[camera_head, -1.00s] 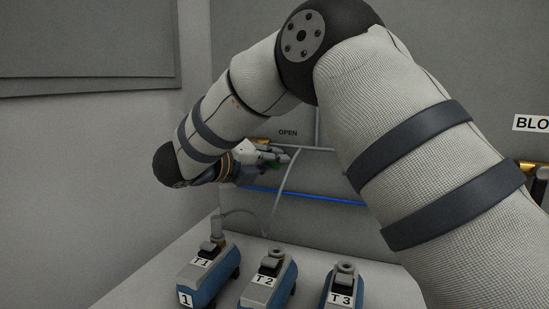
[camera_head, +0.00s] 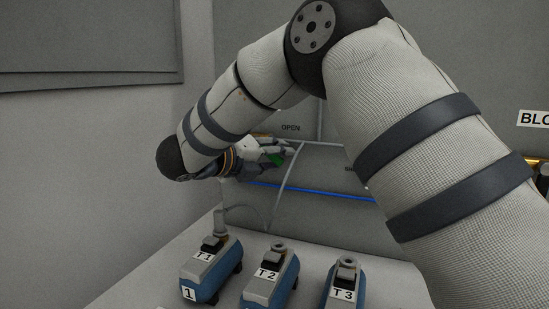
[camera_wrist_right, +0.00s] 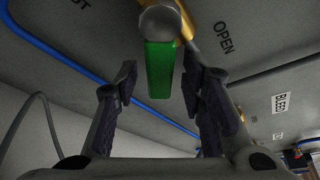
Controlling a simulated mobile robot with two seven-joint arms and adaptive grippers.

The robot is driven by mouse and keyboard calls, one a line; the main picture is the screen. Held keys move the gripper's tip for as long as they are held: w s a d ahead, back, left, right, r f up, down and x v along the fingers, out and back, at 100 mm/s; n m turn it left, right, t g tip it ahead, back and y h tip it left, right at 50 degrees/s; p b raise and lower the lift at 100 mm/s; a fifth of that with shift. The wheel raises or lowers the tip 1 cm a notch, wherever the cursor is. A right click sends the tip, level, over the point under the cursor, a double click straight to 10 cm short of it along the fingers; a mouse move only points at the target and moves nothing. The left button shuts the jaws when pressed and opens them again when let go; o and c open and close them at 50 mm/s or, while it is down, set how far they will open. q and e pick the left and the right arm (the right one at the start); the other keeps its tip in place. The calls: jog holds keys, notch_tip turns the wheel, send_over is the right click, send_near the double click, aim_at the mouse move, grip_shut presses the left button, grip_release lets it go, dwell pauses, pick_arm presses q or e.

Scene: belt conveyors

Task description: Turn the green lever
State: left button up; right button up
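The green lever (camera_wrist_right: 160,70) hangs from a round grey hub on a brass-coloured fitting in the right wrist view. It sits between the two fingers of my right gripper (camera_wrist_right: 160,88), with visible gaps to both pads, so the gripper is open around it. In the head view a small patch of the green lever (camera_head: 277,160) shows at the tips of my right gripper (camera_head: 284,153). My right arm crosses the head view and hides part of the panel. My left gripper is not in view.
An "OPEN" label (camera_head: 290,128) is on the grey panel above the lever. A blue line (camera_head: 315,191) runs along the panel below. Blue-grey units T1 (camera_head: 212,270), T2 (camera_head: 271,280) and T3 (camera_head: 345,287) stand on a white surface in front. A grey hose rises from T1.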

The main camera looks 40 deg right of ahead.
jog(key=v, duration=1.2)
